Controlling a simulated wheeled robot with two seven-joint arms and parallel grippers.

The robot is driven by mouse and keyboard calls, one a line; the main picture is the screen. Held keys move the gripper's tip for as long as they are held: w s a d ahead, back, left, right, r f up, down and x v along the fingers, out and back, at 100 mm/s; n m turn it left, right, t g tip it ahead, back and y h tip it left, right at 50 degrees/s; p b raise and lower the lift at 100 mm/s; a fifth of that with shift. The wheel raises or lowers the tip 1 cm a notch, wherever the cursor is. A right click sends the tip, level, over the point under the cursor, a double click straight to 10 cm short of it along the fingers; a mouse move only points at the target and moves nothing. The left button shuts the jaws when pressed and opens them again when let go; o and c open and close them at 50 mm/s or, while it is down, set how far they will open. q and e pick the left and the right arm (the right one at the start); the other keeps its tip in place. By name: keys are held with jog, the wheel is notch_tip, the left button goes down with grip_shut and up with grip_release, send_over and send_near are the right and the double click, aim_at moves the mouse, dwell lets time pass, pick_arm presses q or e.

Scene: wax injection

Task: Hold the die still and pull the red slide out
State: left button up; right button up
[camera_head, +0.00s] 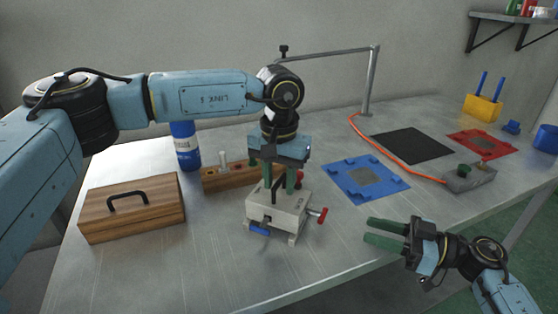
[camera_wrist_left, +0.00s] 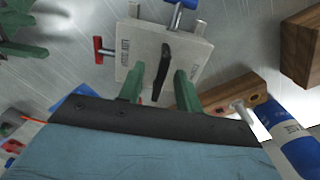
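The die (camera_head: 275,212) is a pale grey block on the table, also in the left wrist view (camera_wrist_left: 142,52). A black bar (camera_wrist_left: 162,72) lies on its top. The red slide's handle (camera_head: 321,215) sticks out of the die's right side; in the left wrist view the handle (camera_wrist_left: 98,50) is on the left. A blue handle (camera_head: 259,231) sits at the die's front. My left gripper (camera_head: 279,186) points down over the die, open, its green fingers on either side of the bar with gaps visible. My right gripper (camera_head: 385,233) is open and empty, right of the die.
A wooden box (camera_head: 132,207), a blue bottle (camera_head: 185,146) and a wooden block with holes (camera_head: 225,178) stand left of and behind the die. A blue mat (camera_head: 340,178) lies behind right, near a grey control box (camera_head: 469,178). The table between die and right gripper is clear.

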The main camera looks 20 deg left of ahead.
pick_arm(q)
jog(key=shift+f, duration=0.55)
grip_shut()
dwell(1.0)
